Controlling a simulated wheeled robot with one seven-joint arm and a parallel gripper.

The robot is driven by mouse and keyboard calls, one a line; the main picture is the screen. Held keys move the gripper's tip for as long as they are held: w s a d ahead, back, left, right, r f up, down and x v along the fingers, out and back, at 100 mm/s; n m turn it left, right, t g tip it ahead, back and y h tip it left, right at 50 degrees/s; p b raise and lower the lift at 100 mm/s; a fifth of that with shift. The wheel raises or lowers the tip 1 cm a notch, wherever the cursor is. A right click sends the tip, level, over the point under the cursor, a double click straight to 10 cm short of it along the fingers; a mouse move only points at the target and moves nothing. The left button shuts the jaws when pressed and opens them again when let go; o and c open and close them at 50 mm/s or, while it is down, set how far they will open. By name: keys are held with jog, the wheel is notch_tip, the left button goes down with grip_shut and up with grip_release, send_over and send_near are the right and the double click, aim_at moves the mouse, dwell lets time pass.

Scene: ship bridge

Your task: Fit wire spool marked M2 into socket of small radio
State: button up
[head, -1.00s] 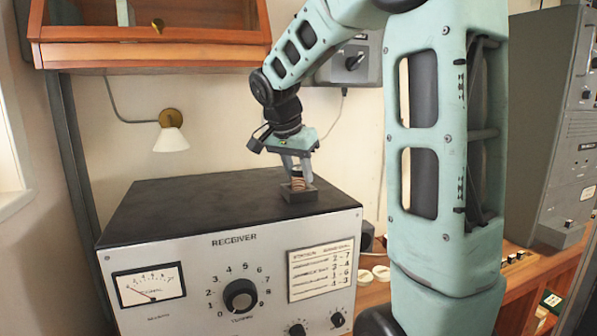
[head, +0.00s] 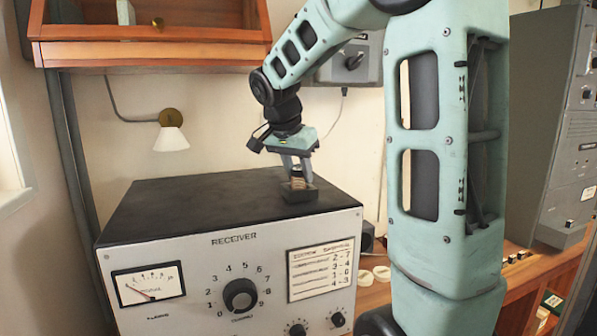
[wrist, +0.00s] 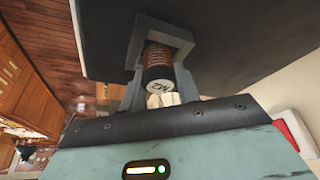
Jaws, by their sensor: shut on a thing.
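The wire spool marked M2 (wrist: 158,70) has copper windings and a dark end with a pale label. It also shows small in the head view (head: 297,182). My gripper (head: 296,170) points down over the top of the receiver and is shut on the spool. The spool stands at a square dark socket block (head: 312,194) on the receiver's top. In the wrist view the socket block (wrist: 186,45) surrounds the spool's far end. How deep the spool sits is hidden.
The big receiver (head: 160,270) has a flat dark top (head: 180,195) with free room left of the socket. A wall lamp (head: 171,138) and a wooden cabinet (head: 150,55) are behind. A grey console (head: 560,130) stands at right.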

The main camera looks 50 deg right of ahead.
jog(key=o, duration=1.1)
jog(key=shift+c, duration=0.2)
jog(key=b+v, duration=0.3)
jog(key=v, duration=1.4)
jog(key=shift+r, duration=0.25)
